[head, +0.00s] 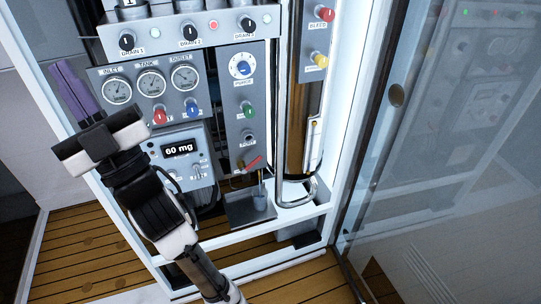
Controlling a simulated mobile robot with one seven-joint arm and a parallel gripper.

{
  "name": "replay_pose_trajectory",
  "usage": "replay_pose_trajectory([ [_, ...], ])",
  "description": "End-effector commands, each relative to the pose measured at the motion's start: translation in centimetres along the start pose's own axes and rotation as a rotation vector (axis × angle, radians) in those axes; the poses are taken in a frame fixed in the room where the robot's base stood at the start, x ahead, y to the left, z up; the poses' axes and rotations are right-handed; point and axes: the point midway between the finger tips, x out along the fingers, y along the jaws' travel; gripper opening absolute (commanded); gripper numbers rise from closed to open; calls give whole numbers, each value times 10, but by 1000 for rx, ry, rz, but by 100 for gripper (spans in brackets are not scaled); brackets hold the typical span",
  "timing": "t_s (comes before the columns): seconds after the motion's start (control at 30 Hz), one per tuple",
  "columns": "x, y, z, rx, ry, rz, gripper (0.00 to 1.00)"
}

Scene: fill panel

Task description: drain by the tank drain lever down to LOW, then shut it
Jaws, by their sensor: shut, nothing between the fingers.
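A red lever (252,162) sits low on the grey panel column, above a small tray holding a cup; its label is too small to read, so I cannot confirm it is the tank drain lever. A tall sight tube (298,130) with brown liquid stands right of the panel, with a pale marker plate (313,130) beside it. I cannot read a LOW mark. The tank gauge (151,84) is the middle dial of three. My gripper (66,70) is left of the panel, its purple fingers shut and empty, pointing up and away from the lever.
A green knob (249,111) sits above the lever. The cabinet's glass door (440,160) stands at the right. A tray (240,213) lies below the lever. My arm covers the panel's lower left.

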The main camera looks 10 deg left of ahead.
Motion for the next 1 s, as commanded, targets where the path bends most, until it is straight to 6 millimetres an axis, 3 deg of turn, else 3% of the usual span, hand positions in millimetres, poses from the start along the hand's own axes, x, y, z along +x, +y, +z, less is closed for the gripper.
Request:
replay_pose_trajectory([
  [0.03, -14, 25, 54, -87, -169, 27, 0],
  [0.1, -49, 58, 121, -200, -392, 46, 0],
  [0.17, -89, 86, 171, -284, -580, 52, 0],
  [0.2, -120, 104, 199, -329, -701, 51, 0],
  [0.33, -227, 149, 261, -425, -1046, 25, 0],
  [0.4, -277, 164, 277, -448, -1187, 4, 0],
  [0.5, -329, 174, 288, -458, -1323, -24, 0],
  [0.6, -357, 179, 293, -460, -1393, -42, 0],
  [0.67, -362, 180, 295, -461, -1408, -48, 0],
  [0.87, -357, 186, 316, -462, -1409, -49, 0],
  [1.0, -351, 193, 342, -462, -1408, -49, 0],
])
